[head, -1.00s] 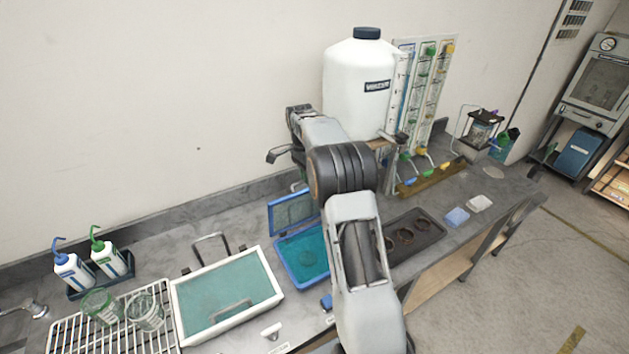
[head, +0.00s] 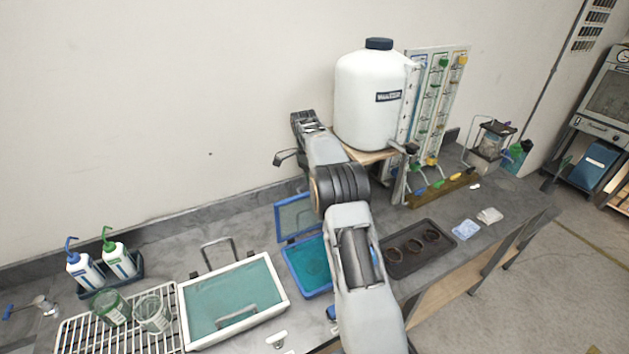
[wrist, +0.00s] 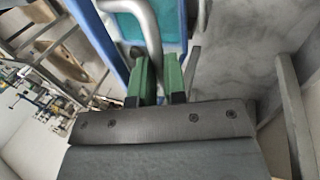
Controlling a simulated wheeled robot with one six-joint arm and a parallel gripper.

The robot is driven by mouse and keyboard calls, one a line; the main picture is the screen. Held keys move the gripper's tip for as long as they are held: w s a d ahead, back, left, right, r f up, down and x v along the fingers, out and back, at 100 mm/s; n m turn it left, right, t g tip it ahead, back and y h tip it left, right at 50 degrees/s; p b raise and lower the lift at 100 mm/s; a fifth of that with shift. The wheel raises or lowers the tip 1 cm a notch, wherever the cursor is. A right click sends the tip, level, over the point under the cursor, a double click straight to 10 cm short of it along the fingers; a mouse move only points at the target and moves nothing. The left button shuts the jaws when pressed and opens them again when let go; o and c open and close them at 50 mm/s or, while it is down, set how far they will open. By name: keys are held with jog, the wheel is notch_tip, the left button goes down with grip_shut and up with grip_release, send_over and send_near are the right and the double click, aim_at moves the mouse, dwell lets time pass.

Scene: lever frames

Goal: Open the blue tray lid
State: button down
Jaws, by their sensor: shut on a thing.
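The blue tray (head: 318,293) sits on the bench with a teal inside, partly hidden behind my arm. Its blue-framed lid (head: 279,226) stands raised, near upright, at the tray's back edge. In the wrist view the blue lid frame (wrist: 97,38) runs along the left, with a teal panel (wrist: 174,22) beside it. My gripper (wrist: 159,72) has its green fingers at the curved grey metal handle (wrist: 150,30) and is shut on it. In the head view my arm hides the fingers and handle.
A white-framed tray (head: 186,318) with a teal lid is to the left. A dark tray with round rings (head: 447,260) is to the right. A large white tank (head: 365,115) stands behind my arm. Squeeze bottles (head: 85,272) and a wire rack (head: 80,342) are at far left.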

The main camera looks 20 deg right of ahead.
jog(key=c, duration=1.4)
grip_release()
jog(key=shift+w+a+f, duration=0.15)
jog(key=shift+f, duration=0.3)
jog(key=shift+o, duration=1.2)
jog(key=shift+r, duration=0.2)
jog(key=s+r+b, duration=0.1)
jog(key=r, duration=0.1)
jog(key=s+r+b, duration=0.1)
jog(key=s+r, duration=0.1)
jog(key=r, duration=0.1)
jog(key=s+r+b, duration=0.1)
jog(key=s+r, duration=0.1)
jog(key=r, duration=0.1)
jog(key=shift+a+r, duration=0.2)
jog(key=shift+a, duration=0.15)
jog(key=s+a+r+b, duration=0.2)
jog(key=s+r+b, duration=0.2)
jog(key=s, duration=0.5)
jog(key=shift+r, duration=0.3)
